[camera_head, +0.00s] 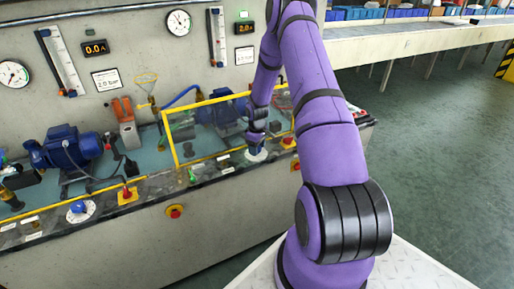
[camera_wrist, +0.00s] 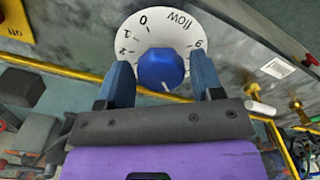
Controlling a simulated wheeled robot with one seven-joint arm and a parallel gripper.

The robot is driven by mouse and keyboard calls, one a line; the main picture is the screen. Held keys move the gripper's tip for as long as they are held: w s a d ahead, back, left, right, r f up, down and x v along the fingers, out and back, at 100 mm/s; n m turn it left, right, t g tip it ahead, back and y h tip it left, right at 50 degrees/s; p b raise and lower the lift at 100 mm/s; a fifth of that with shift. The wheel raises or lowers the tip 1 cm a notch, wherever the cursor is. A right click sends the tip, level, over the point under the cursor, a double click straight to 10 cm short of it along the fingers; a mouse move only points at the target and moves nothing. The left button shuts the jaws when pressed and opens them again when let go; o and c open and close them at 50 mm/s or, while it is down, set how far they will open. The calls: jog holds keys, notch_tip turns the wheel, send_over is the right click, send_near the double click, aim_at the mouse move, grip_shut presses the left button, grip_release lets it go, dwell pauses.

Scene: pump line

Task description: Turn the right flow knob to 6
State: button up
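The right flow knob (camera_wrist: 160,68) is blue and sits on a white dial with black figures. In the wrist view the dial's word "flow" and its 0 are at the top, and a digit that reads as a 9 or an upside-down 6 is at right. A white mark on the knob points down in that view, towards my gripper. My gripper (camera_wrist: 162,78) has one finger on each side of the knob, with narrow gaps, so it looks open. In the head view my gripper (camera_head: 256,139) is over the right dial (camera_head: 256,155), hiding most of the knob.
A yellow rail frame (camera_head: 172,140) stands behind and left of my gripper. A left flow knob (camera_head: 78,207) and red buttons on yellow bases (camera_head: 127,194) are along the bench front. A blue pump (camera_head: 65,147) stands at left. The floor at right is clear.

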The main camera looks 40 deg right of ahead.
jog(key=shift+o, duration=0.9)
notch_tip(320, 180, up, 11)
jog(key=shift+f, duration=0.1)
